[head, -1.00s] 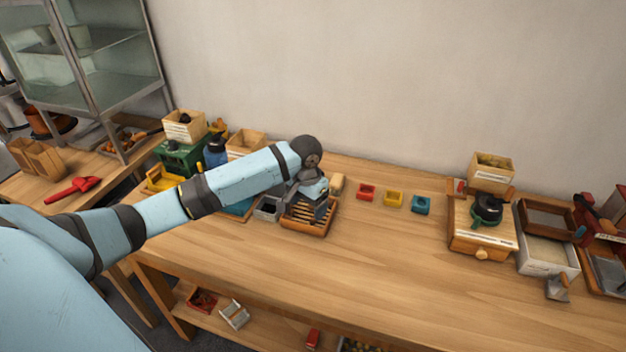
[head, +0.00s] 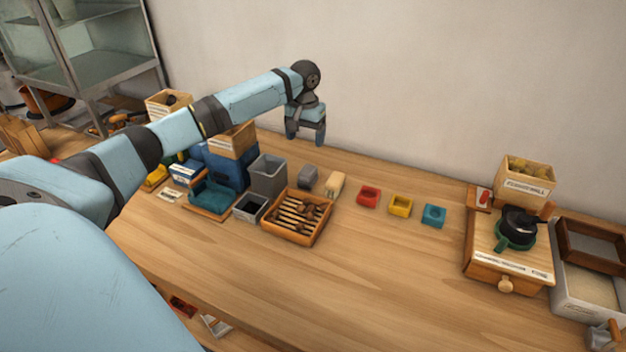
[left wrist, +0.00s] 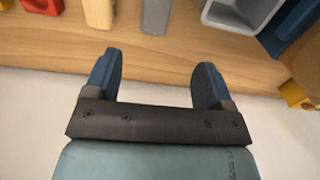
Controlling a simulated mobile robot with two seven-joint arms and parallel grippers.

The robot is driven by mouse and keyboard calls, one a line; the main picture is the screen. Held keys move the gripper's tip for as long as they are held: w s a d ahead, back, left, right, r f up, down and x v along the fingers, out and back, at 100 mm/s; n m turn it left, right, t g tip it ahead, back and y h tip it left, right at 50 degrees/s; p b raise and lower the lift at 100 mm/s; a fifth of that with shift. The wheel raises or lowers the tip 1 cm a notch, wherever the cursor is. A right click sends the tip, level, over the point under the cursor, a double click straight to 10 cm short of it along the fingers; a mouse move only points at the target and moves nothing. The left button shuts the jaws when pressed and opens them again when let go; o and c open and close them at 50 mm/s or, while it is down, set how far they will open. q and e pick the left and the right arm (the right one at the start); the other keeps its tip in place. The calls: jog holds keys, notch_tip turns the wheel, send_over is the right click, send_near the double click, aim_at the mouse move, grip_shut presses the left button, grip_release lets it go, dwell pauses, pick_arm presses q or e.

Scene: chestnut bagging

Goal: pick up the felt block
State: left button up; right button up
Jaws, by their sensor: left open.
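A small grey block (head: 308,177), which looks like the felt block, lies on the table between a grey bin and a cream block. It also shows at the top edge of the left wrist view (left wrist: 155,14), partly cut off by the frame. My left gripper (head: 306,138) is open and empty, fingers pointing down, behind and above the grey block near the wall. In the left wrist view the gripper (left wrist: 158,65) has its two blue fingers apart with bare wood between them. My right gripper is in neither view.
The cream block (head: 335,185) stands close to the grey block's right. The front table is clear.

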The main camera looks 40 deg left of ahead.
pick_arm(q)
send_over(308, 169)
jog(key=f, duration=0.6)
jog(key=shift+s+a+f, duration=0.15)
jog(key=shift+s+a, duration=0.1)
jog(key=f, duration=0.6)
jog(key=shift+w+d+f, duration=0.15)
jog(key=shift+d+f, duration=0.05)
jog(key=shift+d, duration=0.1)
jog(key=c, duration=1)
